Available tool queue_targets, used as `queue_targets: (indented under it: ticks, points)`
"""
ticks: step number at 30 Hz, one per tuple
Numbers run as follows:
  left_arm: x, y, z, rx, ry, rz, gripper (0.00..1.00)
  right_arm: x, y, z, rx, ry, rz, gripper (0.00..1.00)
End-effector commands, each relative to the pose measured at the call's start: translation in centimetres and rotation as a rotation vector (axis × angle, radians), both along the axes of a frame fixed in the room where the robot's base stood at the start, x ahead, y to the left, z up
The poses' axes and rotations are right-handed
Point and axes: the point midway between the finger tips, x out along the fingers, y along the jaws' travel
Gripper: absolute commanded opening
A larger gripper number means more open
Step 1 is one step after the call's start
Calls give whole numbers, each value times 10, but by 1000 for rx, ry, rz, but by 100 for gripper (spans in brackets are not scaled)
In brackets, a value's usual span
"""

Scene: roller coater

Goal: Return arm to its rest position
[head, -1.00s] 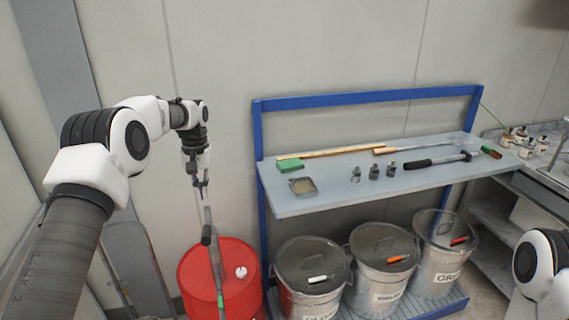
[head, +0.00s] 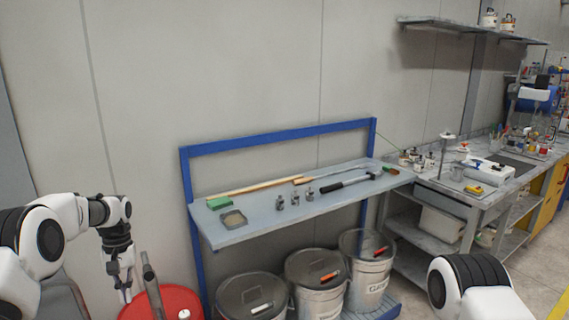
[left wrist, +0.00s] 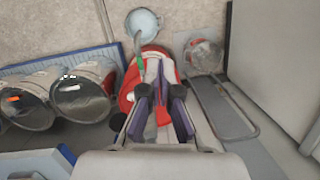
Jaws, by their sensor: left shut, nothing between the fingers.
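My left gripper (head: 125,290) points down at the lower left of the head view, beside the red drum (head: 165,303) and apart from the shelf. Its fingers also show in the left wrist view (left wrist: 160,108); they are shut with nothing between them. My left arm is bent, with its elbow at the left edge of the head view. Part of my right arm shows at the bottom right; its gripper is outside the view.
A dark-handled rod (head: 150,280) stands near my left gripper, at the drum. A blue-framed shelf (head: 255,228) holds tools, with lidded metal bins (head: 250,295) below. A workbench (head: 470,190) stands at the right. The wall side above my left gripper is clear.

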Motion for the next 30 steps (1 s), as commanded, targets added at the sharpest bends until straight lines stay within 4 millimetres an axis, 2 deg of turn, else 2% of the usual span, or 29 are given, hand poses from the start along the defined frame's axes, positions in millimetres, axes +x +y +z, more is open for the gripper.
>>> queue_targets:
  ticks: [1,5,8,11,14,15,17,18,20,21,24,25,28,30]
  points:
    - [-9,-6,-16,-3,36,-9,0,0,0,-4,0,0,0,40]
    - [-36,-21,-55,-13,126,-32,0,0,0,-8,0,0,0,40]
    - [-61,-36,-93,-22,188,-53,0,-1,0,-13,0,1,0,40]
    - [-97,-53,-139,-33,248,-81,0,-1,0,-18,0,1,0,40]
    - [-150,-74,-197,-49,299,-120,0,-1,0,-26,0,1,0,40]
    - [-177,-83,-220,-56,315,-137,0,-1,0,-29,0,1,0,40]
    - [-221,-97,-251,-66,328,-161,0,-1,0,-33,0,1,0,40]
    - [-252,-105,-269,-74,329,-178,0,-1,0,-35,0,1,0,40]
    - [-302,-116,-290,-84,321,-202,0,-1,0,-39,0,1,0,40]
    - [-337,-123,-299,-89,307,-219,0,-1,0,-41,0,1,0,40]
    - [-403,-134,-302,-88,222,-254,0,-1,0,-43,0,1,0,40]
    - [-416,-135,-298,-85,186,-264,0,-1,0,-43,0,1,0,40]
    - [-430,-137,-284,-63,39,-286,0,-1,0,-42,0,1,0,40]
    - [-421,-136,-281,-44,-68,-301,0,-1,0,-42,0,1,0,40]
